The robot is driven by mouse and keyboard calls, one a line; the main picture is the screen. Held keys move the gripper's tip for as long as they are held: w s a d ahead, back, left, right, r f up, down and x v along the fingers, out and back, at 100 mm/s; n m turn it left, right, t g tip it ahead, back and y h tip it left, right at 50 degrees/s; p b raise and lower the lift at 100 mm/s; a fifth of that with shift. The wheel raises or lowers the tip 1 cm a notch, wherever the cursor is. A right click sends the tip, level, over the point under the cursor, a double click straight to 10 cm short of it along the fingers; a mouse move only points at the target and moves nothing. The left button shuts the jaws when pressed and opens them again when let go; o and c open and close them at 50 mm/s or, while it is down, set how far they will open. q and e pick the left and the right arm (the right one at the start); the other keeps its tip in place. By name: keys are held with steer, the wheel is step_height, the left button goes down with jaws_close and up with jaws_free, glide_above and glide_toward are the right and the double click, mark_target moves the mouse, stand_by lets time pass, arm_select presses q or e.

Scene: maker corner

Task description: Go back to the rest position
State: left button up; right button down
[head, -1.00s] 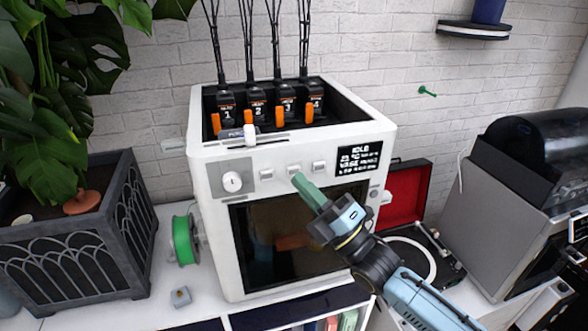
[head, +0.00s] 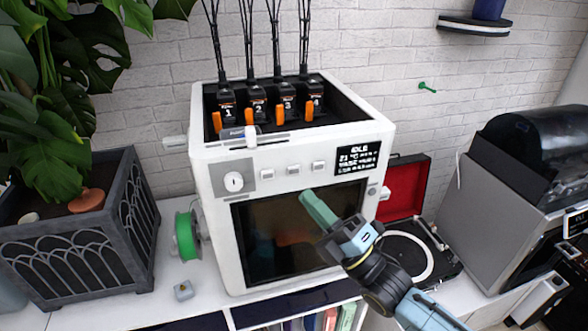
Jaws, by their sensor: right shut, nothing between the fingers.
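My right gripper (head: 306,196) shows in the head view with its green fingers shut and empty. It is in front of the upper part of the dark door window (head: 270,240) of a white 3D printer (head: 215,213), below the row of buttons (head: 293,169). The printer's screen (head: 358,159) reads IDLE. A round knob (head: 234,181) is at the left of its front panel. My left gripper is not in view.
A planter (head: 75,247) with a large leafy plant stands at the left. A green spool (head: 186,235) is beside the printer. An open red-lidded record player (head: 406,187) and a grey machine (head: 497,200) stand at the right.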

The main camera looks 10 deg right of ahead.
steer(key=shift+f, duration=0.1)
stand_by(0.3)
steer(key=w+d+f+m+g+h+b, duration=0.15)
steer(key=f+m+h, duration=0.25)
steer(key=f, duration=0.7)
steer(key=w+d+f+m+g+h+b, duration=0.1)
steer(key=d+f+m+h, duration=0.25)
steer(key=f, duration=0.85)
steer(key=s+d+f+m+g+h+b, duration=0.1)
steer(key=s+d+f+m+g+h, duration=0.2)
steer(key=f, duration=0.9)
steer(key=s+d+f+m+g+h+b, duration=0.1)
steer(key=s+f+m+g+b, duration=0.3)
steer(key=f, duration=0.7)
steer(key=s+d+f+m+g+h, duration=0.25)
steer(key=s+f+m, duration=0.25)
steer(key=s+f, duration=0.95)
steer(key=s+f+m+g, duration=0.2)
steer(key=s+f+g, duration=0.1)
steer(key=s, duration=0.8)
steer(key=s+f+m+g+b, duration=0.1)
steer(key=s+f+m+g, duration=0.1)
steer(key=s+f, duration=0.4)
steer(key=s+a+g, duration=0.1)
steer(key=s, duration=0.4)
steer(key=shift+m+g, duration=0.35)
steer(key=shift+g, duration=0.05)
steer(key=shift+d, duration=0.15)
